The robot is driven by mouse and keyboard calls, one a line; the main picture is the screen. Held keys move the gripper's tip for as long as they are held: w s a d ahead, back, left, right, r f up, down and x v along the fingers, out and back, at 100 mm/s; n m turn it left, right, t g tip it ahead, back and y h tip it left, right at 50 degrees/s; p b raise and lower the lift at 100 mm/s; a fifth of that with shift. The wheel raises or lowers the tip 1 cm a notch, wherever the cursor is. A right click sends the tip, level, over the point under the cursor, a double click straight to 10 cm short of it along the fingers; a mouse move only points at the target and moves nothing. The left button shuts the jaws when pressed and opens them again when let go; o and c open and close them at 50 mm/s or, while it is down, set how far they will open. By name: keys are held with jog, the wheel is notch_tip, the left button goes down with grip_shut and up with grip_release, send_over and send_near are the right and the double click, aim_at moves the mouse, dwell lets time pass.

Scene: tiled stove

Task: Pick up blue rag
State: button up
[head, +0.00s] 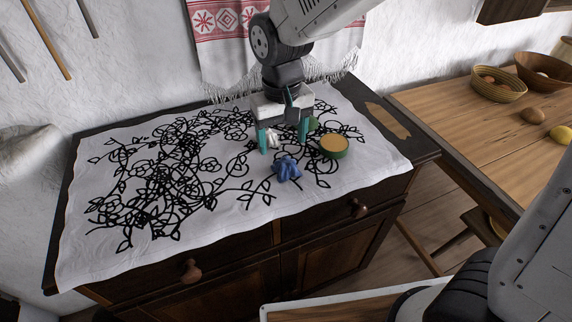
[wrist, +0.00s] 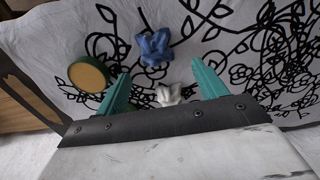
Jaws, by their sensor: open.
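The blue rag (head: 286,168) lies crumpled on the white cloth with black floral lines, near the front of the cabinet top. It also shows in the wrist view (wrist: 154,48), beyond my fingertips. My gripper (head: 284,146) is open and empty, pointing down above the cloth behind the rag, with teal fingers apart. In the wrist view my gripper (wrist: 162,78) has a white crumpled thing (wrist: 169,95) between its fingers, which do not visibly grip it. That white thing also shows in the head view (head: 272,138).
A green round container with a tan top (head: 334,146) sits right of the rag. A green item (head: 313,124) is partly hidden behind my right finger. The cloth (head: 110,255) is clear at left. A wooden table (head: 455,125) with baskets stands at right.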

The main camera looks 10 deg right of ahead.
aim_at(286, 161)
jog(key=f, duration=0.7)
jog(key=shift+d+f, duration=0.25)
jog(key=shift+d, duration=0.15)
jog(key=c, duration=1.1)
